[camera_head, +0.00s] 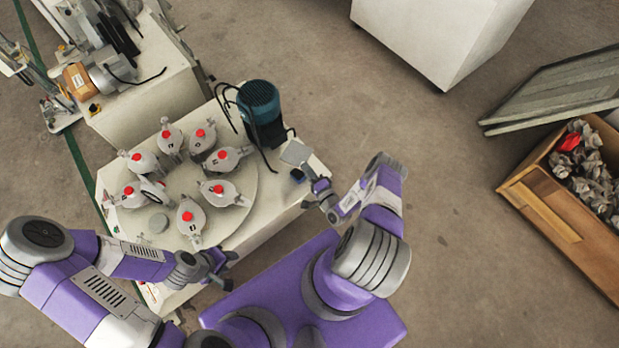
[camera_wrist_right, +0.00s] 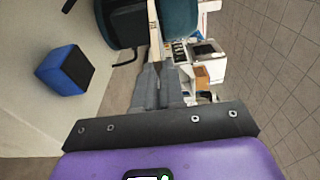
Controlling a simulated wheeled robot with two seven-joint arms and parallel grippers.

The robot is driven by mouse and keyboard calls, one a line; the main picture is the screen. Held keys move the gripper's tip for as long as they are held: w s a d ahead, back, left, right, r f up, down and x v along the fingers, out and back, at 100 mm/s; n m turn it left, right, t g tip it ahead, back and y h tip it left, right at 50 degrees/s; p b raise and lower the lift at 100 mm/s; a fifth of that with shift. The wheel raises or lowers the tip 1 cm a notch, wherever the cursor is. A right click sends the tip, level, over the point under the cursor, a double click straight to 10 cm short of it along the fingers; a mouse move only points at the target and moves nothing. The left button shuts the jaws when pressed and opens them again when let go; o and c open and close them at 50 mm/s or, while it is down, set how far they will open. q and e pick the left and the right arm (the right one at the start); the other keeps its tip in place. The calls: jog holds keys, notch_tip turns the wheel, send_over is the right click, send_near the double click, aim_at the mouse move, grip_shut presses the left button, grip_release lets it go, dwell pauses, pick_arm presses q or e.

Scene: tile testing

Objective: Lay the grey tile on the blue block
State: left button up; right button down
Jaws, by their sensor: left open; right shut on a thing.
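The grey tile (camera_head: 296,152) is a thin flat plate in my right gripper (camera_head: 309,171), beside the blue motor. In the right wrist view, the fingers (camera_wrist_right: 160,85) are shut on the tile, which shows nearly edge-on as a thin strip (camera_wrist_right: 154,45). The small blue block (camera_head: 297,175) stands on the table just below the tile in the head view, apart from it. In the right wrist view, the blue block (camera_wrist_right: 60,75) has a dark face and lies left of the fingers. My left gripper (camera_head: 228,270) is open and empty near the table's front edge.
A blue motor (camera_head: 261,107) with black cables stands close to the tile. A round plate (camera_head: 240,205) bears several grey parts with red caps. The pale table (camera_head: 270,225) has bare surface near its right edge. A wooden crate (camera_head: 553,215) stands far right on the floor.

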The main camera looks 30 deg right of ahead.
jog(key=shift+n+y, duration=0.3)
jog(key=shift+y, duration=0.1)
jog(key=f+b, duration=0.2)
jog(key=f, duration=0.1)
jog(key=s+f+b, duration=0.1)
jog(key=f+b, duration=0.1)
jog(key=f, duration=0.2)
jog(key=shift+s+a+f, duration=0.1)
jog(key=shift+s+f, duration=0.1)
jog(key=shift+f, duration=1.55)
jog(key=shift+s+a+f, duration=0.1)
jog(key=shift+s, duration=0.15)
jog(key=shift+f, duration=0.25)
jog(key=c, duration=0.9)
grip_release()
